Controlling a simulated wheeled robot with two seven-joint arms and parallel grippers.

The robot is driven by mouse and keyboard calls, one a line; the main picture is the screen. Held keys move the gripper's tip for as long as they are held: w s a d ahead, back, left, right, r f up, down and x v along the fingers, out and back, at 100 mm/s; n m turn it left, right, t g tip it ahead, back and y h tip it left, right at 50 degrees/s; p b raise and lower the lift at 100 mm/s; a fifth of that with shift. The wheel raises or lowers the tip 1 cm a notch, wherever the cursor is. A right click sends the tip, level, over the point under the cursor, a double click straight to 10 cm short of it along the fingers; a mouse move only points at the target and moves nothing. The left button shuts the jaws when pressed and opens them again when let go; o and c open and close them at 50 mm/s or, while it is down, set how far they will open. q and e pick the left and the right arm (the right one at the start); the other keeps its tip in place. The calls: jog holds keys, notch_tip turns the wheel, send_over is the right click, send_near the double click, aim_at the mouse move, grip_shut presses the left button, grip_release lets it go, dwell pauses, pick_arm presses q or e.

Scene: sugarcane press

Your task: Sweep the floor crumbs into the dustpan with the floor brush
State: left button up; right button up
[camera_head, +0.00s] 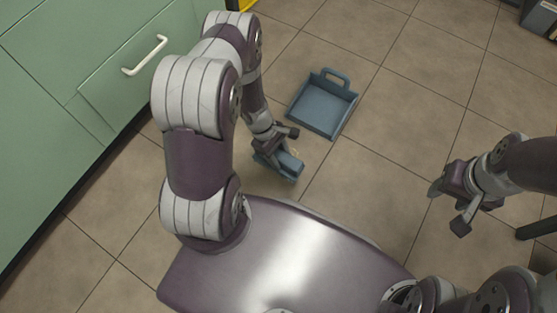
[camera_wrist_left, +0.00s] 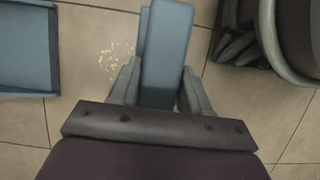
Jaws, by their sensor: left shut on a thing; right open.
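My left gripper (camera_head: 270,146) is shut on the blue-grey floor brush (camera_head: 289,168) and holds it low over the tiles. In the left wrist view the brush (camera_wrist_left: 166,52) stands between the two fingers of my left gripper (camera_wrist_left: 157,90). The blue-grey dustpan (camera_head: 322,107) lies on the floor beyond the brush, its handle on the far side. The left wrist view shows part of the dustpan (camera_wrist_left: 52,60) at the left edge. Pale crumbs (camera_wrist_left: 116,58) lie on the floor between dustpan and brush. My right gripper (camera_head: 451,211) is open and empty at the right.
A green cabinet (camera_head: 55,100) with a white handle (camera_head: 144,55) stands along the left. A dark box-like object (camera_head: 540,16) is in the far right corner. The tiled floor (camera_head: 405,115) between the dustpan and my right arm is clear.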

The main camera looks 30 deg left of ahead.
pick_arm(q)
jog(key=shift+s+f, duration=0.1)
jog(key=shift+f, duration=0.3)
notch_tip(320, 180, down, 11)
jog(key=b, duration=1)
jog(key=shift+f, duration=0.2)
